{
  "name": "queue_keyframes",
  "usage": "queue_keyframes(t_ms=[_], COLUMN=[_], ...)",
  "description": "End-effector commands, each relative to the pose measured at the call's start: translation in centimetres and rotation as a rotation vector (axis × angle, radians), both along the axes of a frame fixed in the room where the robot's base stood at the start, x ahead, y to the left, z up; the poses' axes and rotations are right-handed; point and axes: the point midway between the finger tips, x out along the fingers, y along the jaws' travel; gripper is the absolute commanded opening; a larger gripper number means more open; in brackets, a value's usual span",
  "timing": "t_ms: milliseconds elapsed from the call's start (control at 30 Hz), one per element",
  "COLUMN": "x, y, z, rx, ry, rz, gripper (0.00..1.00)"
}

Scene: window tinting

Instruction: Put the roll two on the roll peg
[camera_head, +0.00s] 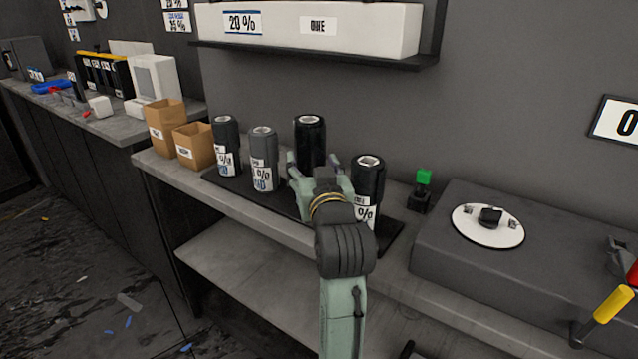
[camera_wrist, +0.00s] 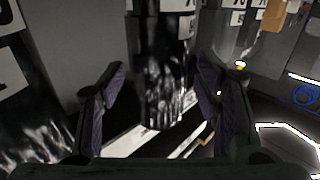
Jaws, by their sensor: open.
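Several upright rolls stand in a row on a black tray (camera_head: 388,240): a black roll (camera_head: 226,143), a greyer roll (camera_head: 263,150), a black roll (camera_head: 310,138) and a nearer black roll (camera_head: 368,178). I cannot read which is roll two. My gripper (camera_head: 313,172) is open in front of the third roll from the left. In the wrist view a dark glossy roll (camera_wrist: 165,95) stands between and beyond my open fingers (camera_wrist: 156,78), with a gap on both sides. A white disc with a black knob (camera_head: 490,217), possibly the roll peg, sits on a dark box at right.
A small black stand with a green top (camera_head: 423,180) is between the tray and the dark box (camera_head: 450,260). Brown boxes (camera_head: 165,125) stand left of the rolls. A shelf with a white box (camera_head: 300,28) hangs above. A yellow-handled tool (camera_head: 612,305) is at lower right.

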Motion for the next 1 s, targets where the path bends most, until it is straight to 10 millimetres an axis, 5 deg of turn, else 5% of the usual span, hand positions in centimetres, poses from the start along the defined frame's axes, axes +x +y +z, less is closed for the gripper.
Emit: queue_keyframes(t_ms=[200, 1000], x=[-5.1, -7.7], y=[-0.9, -1.2], z=[-0.5, 0.0], rx=[-0.002, 0.000], ry=[-0.005, -0.001], rz=[-0.002, 0.000], gripper=[0.58, 0.58])
